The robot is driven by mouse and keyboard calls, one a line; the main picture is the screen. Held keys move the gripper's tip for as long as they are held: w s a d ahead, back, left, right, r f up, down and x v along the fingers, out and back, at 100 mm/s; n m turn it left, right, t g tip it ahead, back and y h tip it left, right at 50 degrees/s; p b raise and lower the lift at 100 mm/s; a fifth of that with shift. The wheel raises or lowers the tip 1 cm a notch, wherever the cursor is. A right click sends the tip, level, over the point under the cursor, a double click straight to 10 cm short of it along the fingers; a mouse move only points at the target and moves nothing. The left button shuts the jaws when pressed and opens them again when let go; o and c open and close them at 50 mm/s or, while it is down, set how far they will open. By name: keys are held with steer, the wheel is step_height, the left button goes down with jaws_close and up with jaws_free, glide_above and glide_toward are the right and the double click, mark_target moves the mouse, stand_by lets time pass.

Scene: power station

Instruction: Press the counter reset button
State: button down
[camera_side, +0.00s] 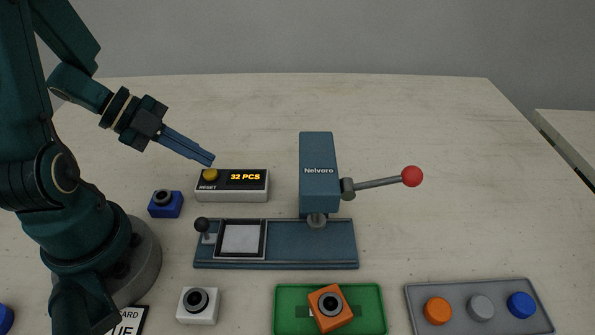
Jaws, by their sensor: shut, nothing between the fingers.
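The counter box (232,194) is a pale box with a dark face that reads "32 PCS" in yellow. Its yellow reset button (210,175) sits at the left end of the box, above the word RESET. My gripper (211,160) is shut and empty, with its blue fingers slanting down to the right. In this view the fingertips are just above the yellow button. I cannot tell whether they touch it.
A blue Nelvoro press (318,165) with a red-knobbed lever (412,176) stands right of the counter. A blue block (165,205) is left of it. A white block (198,305), a green tray (375,300) with an orange block (330,322), and a grey tray (420,300) are in front.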

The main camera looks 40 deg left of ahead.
mark_target(204, 172)
steer(key=shift+f, duration=0.1)
steer(key=shift+f, duration=0.3)
steer(key=shift+f, duration=0.45)
stand_by(0.8)
steer(key=shift+r, duration=0.9)
steer(key=shift+r, duration=2.5)
